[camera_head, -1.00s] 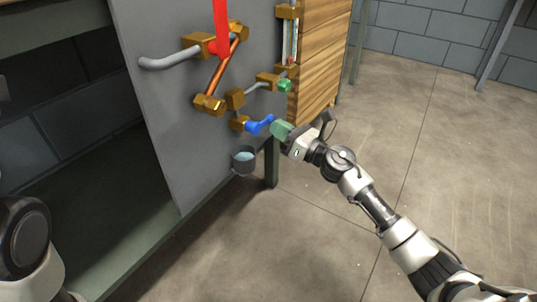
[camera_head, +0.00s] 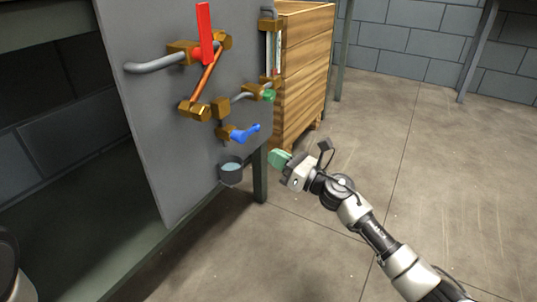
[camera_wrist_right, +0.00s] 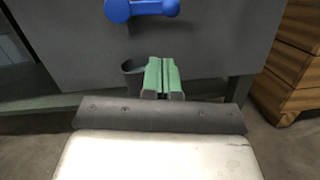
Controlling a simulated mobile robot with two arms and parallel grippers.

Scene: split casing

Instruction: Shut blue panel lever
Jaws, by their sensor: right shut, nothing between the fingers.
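The blue lever (camera_head: 246,133) sits on a brass valve low on the grey panel (camera_head: 150,115). It points to the right, roughly level, and also shows at the top of the right wrist view (camera_wrist_right: 140,9). My right gripper (camera_head: 279,158), with green fingers, is below and to the right of the lever, apart from it. In the right wrist view its fingers (camera_wrist_right: 163,78) are together with nothing between them, below the lever. My left gripper is not in view.
A grey cup with bluish liquid (camera_head: 230,172) hangs below the blue lever. Above are a red lever (camera_head: 205,35), a green handle (camera_head: 268,95) and brass fittings with pipes. A wooden cabinet (camera_head: 303,75) stands behind at right. Floor to the right is clear.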

